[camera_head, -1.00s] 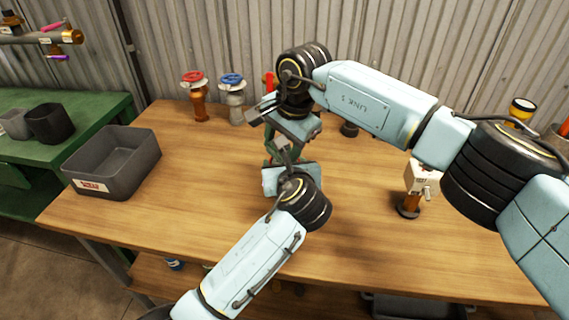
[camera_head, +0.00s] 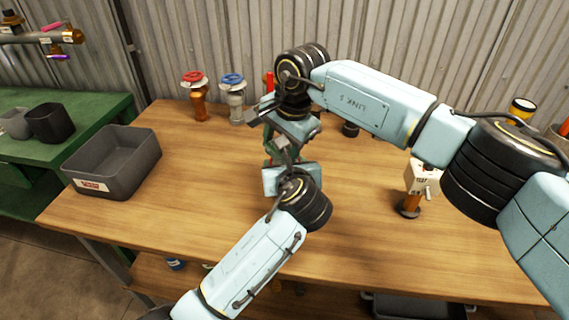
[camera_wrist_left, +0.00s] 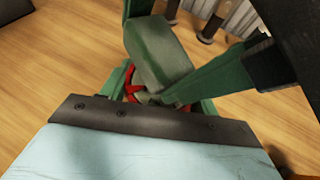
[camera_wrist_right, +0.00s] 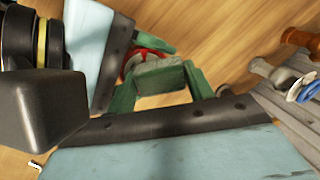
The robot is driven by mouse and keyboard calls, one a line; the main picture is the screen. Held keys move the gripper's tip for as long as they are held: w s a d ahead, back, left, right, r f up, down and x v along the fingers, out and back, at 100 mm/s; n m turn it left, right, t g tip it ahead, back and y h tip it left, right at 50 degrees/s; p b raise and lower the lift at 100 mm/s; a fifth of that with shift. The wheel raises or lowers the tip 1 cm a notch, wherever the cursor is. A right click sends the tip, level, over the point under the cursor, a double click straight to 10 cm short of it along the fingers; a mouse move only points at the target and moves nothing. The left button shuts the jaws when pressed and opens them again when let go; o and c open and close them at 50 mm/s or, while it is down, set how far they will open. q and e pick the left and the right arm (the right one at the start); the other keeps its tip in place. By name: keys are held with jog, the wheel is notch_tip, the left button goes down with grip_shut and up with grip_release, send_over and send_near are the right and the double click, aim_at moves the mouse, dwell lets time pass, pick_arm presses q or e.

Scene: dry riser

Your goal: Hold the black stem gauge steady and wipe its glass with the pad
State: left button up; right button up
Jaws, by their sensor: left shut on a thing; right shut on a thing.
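My left gripper (camera_head: 287,165) and right gripper (camera_head: 281,140) are close together above the middle of the wooden bench. The right gripper's green fingers, also in the right wrist view (camera_wrist_right: 160,88), are shut on a grey-green block-shaped pad (camera_wrist_right: 160,77). The pad shows in the left wrist view (camera_wrist_left: 160,55) over a red-rimmed round part, seemingly the gauge (camera_wrist_left: 128,86). The left gripper's green fingers (camera_wrist_left: 158,108) are shut around it. The pad covers most of its face, so I cannot tell whether they touch. The stem is hidden in these views.
A grey bin (camera_head: 115,165) stands at the bench's left. Red-topped (camera_head: 196,95) and blue-topped (camera_head: 233,97) valves stand at the back. A black round piece (camera_head: 350,129) sits behind my right arm. The front bench is clear.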

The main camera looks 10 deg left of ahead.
pick_arm(q)
jog(key=shift+r, duration=0.1)
pick_arm(e)
jog(key=shift+s+d+f, duration=0.1)
jog(key=shift+d+f, duration=0.05)
jog(key=shift+d, duration=0.1)
pick_arm(q)
jog(key=shift+w, duration=0.1)
pick_arm(e)
jog(key=shift+r, duration=2.1)
jog(key=shift+d, duration=0.1)
jog(key=d, duration=0.7)
jog(key=shift+d, duration=0.35)
pick_arm(q)
jog(key=o, duration=1.3)
